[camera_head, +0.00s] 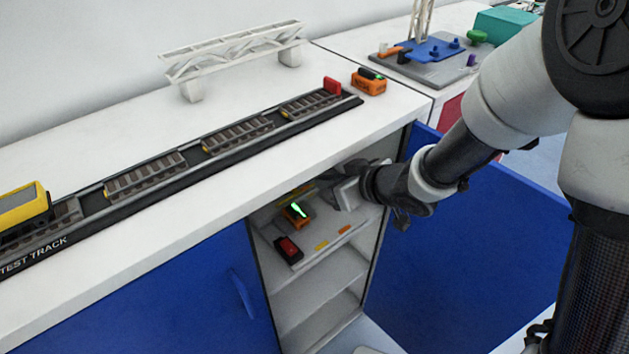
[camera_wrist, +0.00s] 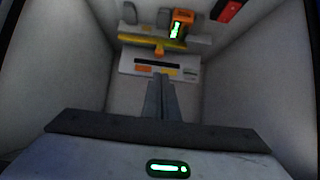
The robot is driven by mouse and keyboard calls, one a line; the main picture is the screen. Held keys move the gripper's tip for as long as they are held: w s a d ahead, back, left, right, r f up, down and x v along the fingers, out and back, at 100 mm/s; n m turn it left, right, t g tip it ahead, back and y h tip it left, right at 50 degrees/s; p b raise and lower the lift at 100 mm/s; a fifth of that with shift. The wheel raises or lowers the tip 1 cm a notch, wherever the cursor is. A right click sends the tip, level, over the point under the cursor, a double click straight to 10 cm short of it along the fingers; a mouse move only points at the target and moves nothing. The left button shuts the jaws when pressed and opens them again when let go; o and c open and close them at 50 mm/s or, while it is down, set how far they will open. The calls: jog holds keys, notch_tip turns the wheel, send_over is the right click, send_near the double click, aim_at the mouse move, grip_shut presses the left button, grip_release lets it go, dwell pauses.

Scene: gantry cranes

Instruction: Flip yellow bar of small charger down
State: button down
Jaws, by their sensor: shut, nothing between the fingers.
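The small charger (camera_wrist: 140,68) shows in the wrist view as a pale unit at the back of an open cabinet compartment, with a dark slot and orange labels on its face. A yellow bar (camera_wrist: 135,40) runs across above that face, with a small orange piece at its middle. My gripper (camera_wrist: 159,76) is shut and empty. Its fingertips appear just below the yellow bar, in front of the pale face; I cannot tell whether they touch. In the head view my gripper reaches into the cabinet and the bar is hard to make out.
An orange device with a green light (camera_wrist: 182,24) and a red device (camera_wrist: 228,10) are beside the bar; the red one also shows in the head view (camera_head: 288,249). Compartment walls close in on both sides. A blue door (camera_head: 460,250) stands open at right. The worktop holds a test track (camera_head: 95,200).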

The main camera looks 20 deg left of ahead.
jog(key=b+x, duration=0.2)
jog(key=x, duration=0.7)
jog(key=shift+f, duration=0.15)
jog(key=shift+w+b, duration=0.15)
jog(key=shift+b, duration=0.15)
